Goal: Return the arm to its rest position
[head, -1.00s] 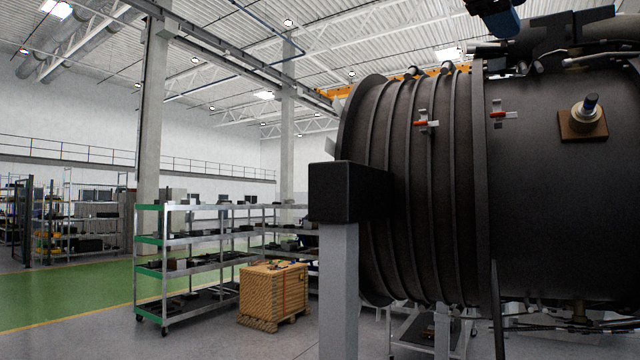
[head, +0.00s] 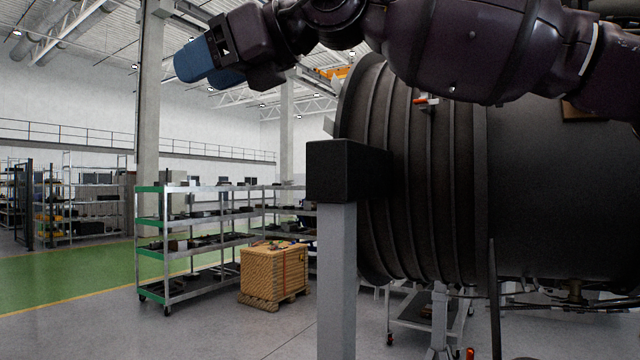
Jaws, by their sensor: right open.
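My right arm comes in from the upper right and stretches across the top of the head view, in front of the dark turbofan engine casing (head: 560,200). My right gripper (head: 192,62) is at the upper left with blue fingers pointing left. It is open, and I see nothing held in it; the gap between the fingers is hard to see from this side. It appears in the air, apart from the engine. The arm hides the upper part of the engine. My left gripper is not in view.
A grey post with a black block (head: 345,170) stands before the engine's left end. A green-ended shelf cart (head: 150,240) and a wooden crate (head: 273,275) stand to the left. A red-white latch (head: 426,101) shows below my arm. The floor (head: 230,335) in front is clear.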

